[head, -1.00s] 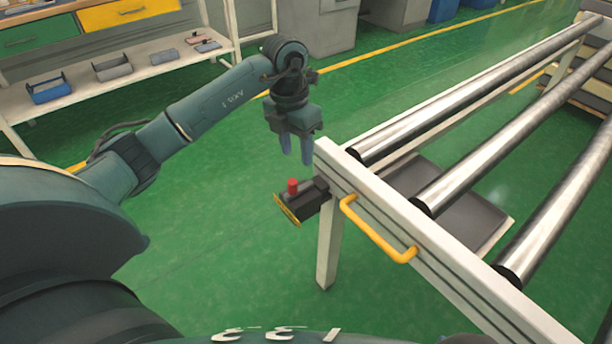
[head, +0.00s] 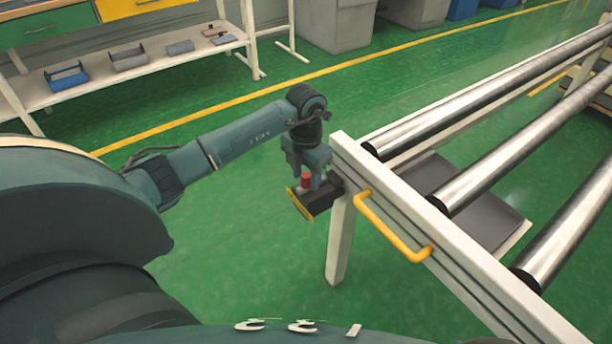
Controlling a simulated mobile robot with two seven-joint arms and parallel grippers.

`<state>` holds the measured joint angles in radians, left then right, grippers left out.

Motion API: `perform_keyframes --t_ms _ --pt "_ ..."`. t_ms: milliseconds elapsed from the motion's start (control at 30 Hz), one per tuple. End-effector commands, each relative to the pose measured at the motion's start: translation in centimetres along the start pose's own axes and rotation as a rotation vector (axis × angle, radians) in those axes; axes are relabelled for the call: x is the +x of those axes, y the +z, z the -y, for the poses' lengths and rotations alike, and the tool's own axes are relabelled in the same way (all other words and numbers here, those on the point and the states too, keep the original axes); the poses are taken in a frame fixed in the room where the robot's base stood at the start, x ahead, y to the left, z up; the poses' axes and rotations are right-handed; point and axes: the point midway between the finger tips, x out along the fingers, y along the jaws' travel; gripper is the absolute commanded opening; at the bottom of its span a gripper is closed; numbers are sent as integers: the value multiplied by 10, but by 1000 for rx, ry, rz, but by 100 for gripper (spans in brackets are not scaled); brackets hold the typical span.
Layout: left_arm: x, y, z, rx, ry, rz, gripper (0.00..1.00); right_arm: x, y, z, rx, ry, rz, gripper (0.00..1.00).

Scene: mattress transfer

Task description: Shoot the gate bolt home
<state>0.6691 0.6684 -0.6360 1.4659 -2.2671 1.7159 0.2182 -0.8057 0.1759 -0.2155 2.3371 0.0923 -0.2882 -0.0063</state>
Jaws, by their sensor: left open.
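The bolt unit shows as a small dark box (head: 322,200) with a red knob (head: 306,179) on top and a yellow edge. It is fixed at the near left corner of the white roller frame (head: 390,215). My left gripper (head: 304,184) points down at the box, its fingers around or beside the red knob. The fingers are open; whether they touch the knob I cannot tell. The gripper hides part of the box and knob. My right gripper is out of view.
A yellow handle (head: 392,232) sticks out from the frame's near end. Steel rollers (head: 470,92) run back to the right. A shelf (head: 120,72) with small bins stands at the back left. The green floor between is clear.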

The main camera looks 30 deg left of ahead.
Motion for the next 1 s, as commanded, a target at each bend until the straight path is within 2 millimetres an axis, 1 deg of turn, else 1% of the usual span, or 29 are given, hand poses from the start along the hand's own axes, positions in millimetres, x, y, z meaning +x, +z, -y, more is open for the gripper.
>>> perform_keyframes --t_ms 100,333,367,867,1000 --pt "5 0 0 0 -1 -1 43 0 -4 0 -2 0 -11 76" --pt "5 0 0 0 0 0 43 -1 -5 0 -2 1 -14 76" --pt "5 0 0 0 0 0 42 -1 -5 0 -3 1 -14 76" --pt "5 0 0 0 0 0 1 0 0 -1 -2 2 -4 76" --pt "4 0 0 0 0 0 0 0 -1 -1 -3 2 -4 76"
